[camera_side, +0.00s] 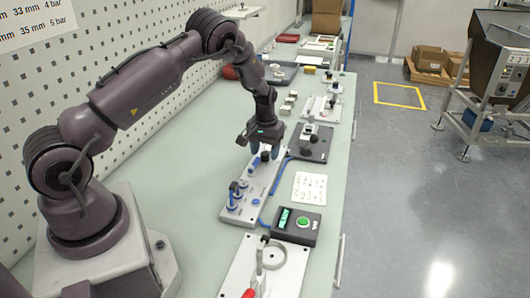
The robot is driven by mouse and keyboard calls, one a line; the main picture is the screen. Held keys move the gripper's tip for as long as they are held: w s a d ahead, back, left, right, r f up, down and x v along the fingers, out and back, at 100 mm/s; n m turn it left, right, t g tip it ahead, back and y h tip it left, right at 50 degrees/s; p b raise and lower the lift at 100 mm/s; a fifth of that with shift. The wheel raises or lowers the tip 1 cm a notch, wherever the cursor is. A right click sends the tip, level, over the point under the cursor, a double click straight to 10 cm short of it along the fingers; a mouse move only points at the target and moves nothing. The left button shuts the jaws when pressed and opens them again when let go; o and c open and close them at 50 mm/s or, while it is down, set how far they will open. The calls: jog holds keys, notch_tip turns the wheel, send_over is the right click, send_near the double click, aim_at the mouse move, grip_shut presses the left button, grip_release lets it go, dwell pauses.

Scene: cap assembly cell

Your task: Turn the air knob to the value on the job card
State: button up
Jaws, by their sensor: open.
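My gripper (264,150) points down over the far end of a light grey panel (249,192) on the bench. Its jaws are open. A small black knob (265,157) shows just below and between the fingers; whether they touch it is too small to tell. The panel also carries blue fittings (236,190) and a blue hose along its right side. A white card (310,188) with small print lies right of the panel; its values are unreadable here. Which value the knob is set to cannot be read.
A black box (298,226) with a green display and green button stands at the panel's near right. A white plate (265,268) with a ring and a red-handled clamp is in front. A dark fixture (310,142) stands right of my gripper. The bench left of the panel is clear.

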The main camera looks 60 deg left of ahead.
aim_at(265, 153)
notch_tip(265, 153, up, 12)
dwell(0.3)
notch_tip(265, 153, down, 13)
jog(key=m, duration=0.4)
jog(key=shift+m, duration=0.3)
dwell(0.3)
jog(key=c, duration=0.9)
jog(key=n, duration=0.4)
jog(key=shift+n, duration=0.4)
